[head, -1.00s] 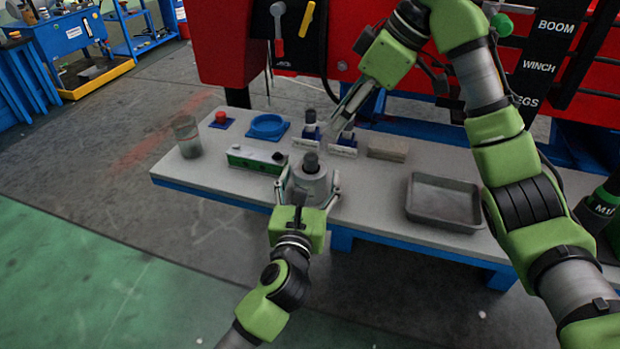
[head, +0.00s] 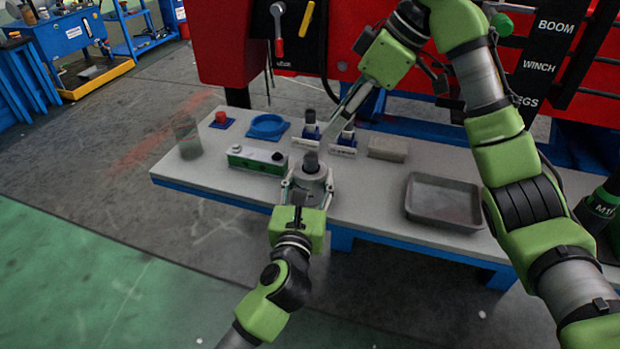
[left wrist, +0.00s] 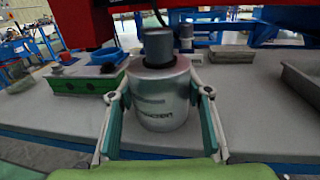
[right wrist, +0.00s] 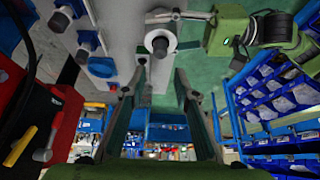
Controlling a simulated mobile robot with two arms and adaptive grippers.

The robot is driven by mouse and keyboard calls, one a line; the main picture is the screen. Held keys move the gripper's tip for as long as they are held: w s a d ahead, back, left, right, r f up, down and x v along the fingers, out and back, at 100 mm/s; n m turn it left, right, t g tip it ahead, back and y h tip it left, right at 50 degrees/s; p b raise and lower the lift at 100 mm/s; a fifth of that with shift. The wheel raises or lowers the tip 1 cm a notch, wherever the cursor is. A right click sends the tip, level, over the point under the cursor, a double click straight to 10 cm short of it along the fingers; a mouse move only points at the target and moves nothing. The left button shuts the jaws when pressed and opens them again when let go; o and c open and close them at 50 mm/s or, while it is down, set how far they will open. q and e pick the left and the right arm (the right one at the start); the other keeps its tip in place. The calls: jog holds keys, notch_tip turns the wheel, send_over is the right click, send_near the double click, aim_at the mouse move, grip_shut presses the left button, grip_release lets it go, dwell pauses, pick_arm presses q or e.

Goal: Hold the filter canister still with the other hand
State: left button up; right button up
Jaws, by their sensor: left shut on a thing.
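The filter canister (head: 309,184) is a silver cylinder with a dark grey cap, standing upright near the front edge of the bench. My left gripper (head: 308,189) is shut on it, one finger against each side. In the left wrist view the canister (left wrist: 161,103) sits between the left fingers (left wrist: 160,100). My right gripper (head: 336,118) is above the bench, behind the canister. In the right wrist view its fingers (right wrist: 158,88) are apart with nothing between them, and the canister (right wrist: 160,43) shows beyond the tips.
A green and grey box (head: 256,160) stands left of the canister, with a clear cup (head: 187,138) farther left. A blue ring holder (head: 268,126) and blue stands (head: 311,132) are behind. A grey tray (head: 443,203) is at the right. Bare bench lies between canister and tray.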

jog(key=shift+o, duration=0.6)
jog(key=shift+f, duration=0.1)
jog(key=m+t+y, duration=0.3)
jog(key=t+y, duration=0.2)
send_near(317, 159)
jog(key=shift+x, duration=5)
grip_shut()
